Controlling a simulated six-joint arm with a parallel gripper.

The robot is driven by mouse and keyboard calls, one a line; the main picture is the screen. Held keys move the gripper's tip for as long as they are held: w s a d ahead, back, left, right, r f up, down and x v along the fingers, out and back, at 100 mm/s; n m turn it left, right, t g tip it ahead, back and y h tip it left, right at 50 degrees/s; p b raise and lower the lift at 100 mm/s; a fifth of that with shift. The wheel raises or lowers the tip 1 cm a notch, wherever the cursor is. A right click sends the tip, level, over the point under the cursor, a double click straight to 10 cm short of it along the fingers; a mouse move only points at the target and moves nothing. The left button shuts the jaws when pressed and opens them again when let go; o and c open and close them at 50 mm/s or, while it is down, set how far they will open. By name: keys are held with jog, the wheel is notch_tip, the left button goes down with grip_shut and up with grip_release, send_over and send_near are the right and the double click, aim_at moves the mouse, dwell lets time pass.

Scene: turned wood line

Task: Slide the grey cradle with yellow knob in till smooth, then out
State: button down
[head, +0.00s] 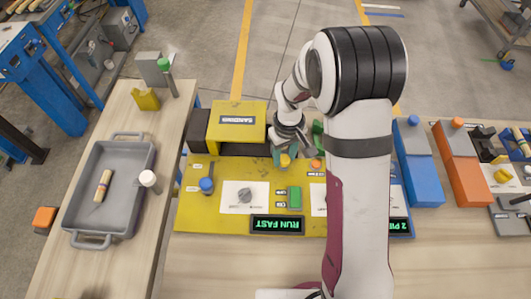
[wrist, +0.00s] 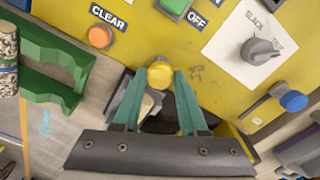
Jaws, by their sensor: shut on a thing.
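The yellow knob (head: 285,160) is at the back edge of the yellow sanding station, below the SANDING hood (head: 237,122). In the wrist view the knob (wrist: 160,74) sits between the teal fingertips of my gripper (wrist: 160,84), which is shut on it. In the head view my gripper (head: 284,152) reaches down to it from behind. Part of the grey cradle (wrist: 124,97) shows beside the left finger, with a pale piece (wrist: 149,103) by it. The rest of the cradle is hidden by the fingers. The green display (head: 277,225) reads RUN FAST.
The panel carries a grey dial (head: 245,195), a green switch (head: 294,198), an orange button (head: 315,165) and a blue-knobbed slider (head: 207,185). A grey tray (head: 82,215) with a wooden piece stands left. Blue (head: 424,180) and orange (head: 468,180) blocks stand right.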

jog(key=shift+d, duration=0.3)
jog(key=c, duration=0.7)
grip_release()
jog(key=shift+c, duration=0.2)
jog(key=shift+r, duration=0.15)
notch_tip(320, 180, up, 16)
jog(key=shift+f, duration=0.25)
